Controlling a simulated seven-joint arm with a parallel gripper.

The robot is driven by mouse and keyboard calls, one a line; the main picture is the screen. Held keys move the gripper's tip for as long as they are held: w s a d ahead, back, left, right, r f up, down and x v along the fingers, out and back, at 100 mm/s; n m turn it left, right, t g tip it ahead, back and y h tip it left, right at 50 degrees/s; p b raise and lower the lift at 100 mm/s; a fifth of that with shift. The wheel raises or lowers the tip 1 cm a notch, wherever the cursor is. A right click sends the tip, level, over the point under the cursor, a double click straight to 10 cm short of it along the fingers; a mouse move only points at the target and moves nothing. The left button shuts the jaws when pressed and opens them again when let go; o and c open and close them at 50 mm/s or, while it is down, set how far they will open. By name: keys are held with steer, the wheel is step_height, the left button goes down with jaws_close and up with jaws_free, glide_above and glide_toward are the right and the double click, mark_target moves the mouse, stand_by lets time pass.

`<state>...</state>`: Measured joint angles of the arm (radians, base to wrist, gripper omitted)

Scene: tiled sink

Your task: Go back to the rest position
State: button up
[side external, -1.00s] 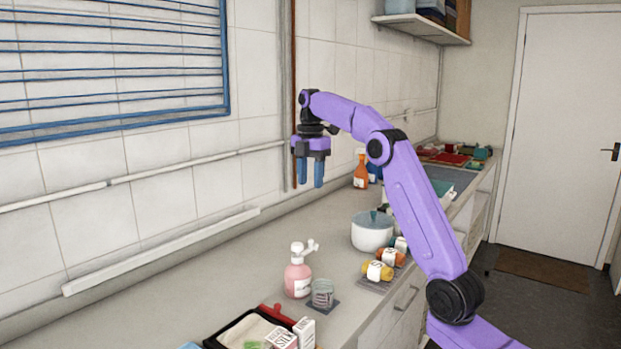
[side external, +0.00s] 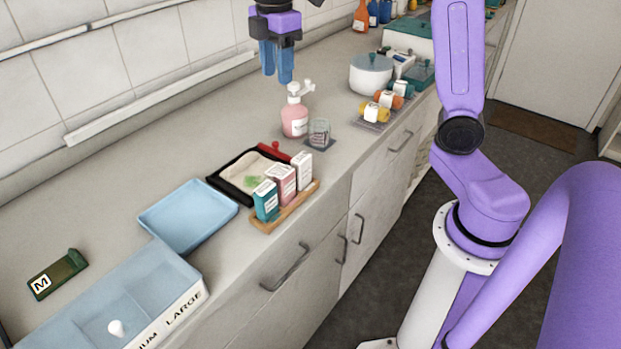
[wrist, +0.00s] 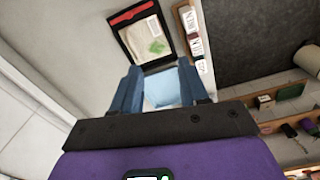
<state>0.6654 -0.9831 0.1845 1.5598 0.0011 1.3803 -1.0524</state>
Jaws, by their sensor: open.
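My gripper (side external: 276,75) is purple and black with blue fingers. It hangs over the counter, fingers pointing down, and is open with nothing between its fingers. In the side view it appears just left of the pink pump bottle (side external: 295,118); the real gap between them is hard to judge. In the wrist view the open fingers (wrist: 158,88) frame a light blue tray (wrist: 163,92), which lies well below them on the counter.
The blue tray (side external: 153,222), a black tray with a red handle (side external: 215,180), and a wooden rack (side external: 290,212) of small boxes stand along the counter. A compartmented bin (side external: 75,290) is at front left. A white pot (side external: 370,85) stands farther back. The counter near the wall is clear.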

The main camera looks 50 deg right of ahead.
steer(key=s+a+f+m, duration=0.1)
steer(key=s+a+f, duration=0.15)
steer(key=s, duration=0.35)
steer(key=s+a+f, duration=0.2)
steer(key=s+a, duration=0.1)
steer(key=s, duration=0.4)
steer(key=s+d+f+m, duration=0.1)
steer(key=s+f, duration=0.2)
steer(key=s, duration=0.4)
steer(key=s+d+f+m, duration=0.1)
steer(key=s+d+f, duration=0.1)
steer(key=s, duration=0.5)
steer(key=shift+s+f, duration=0.35)
steer(key=shift+f, duration=0.5)
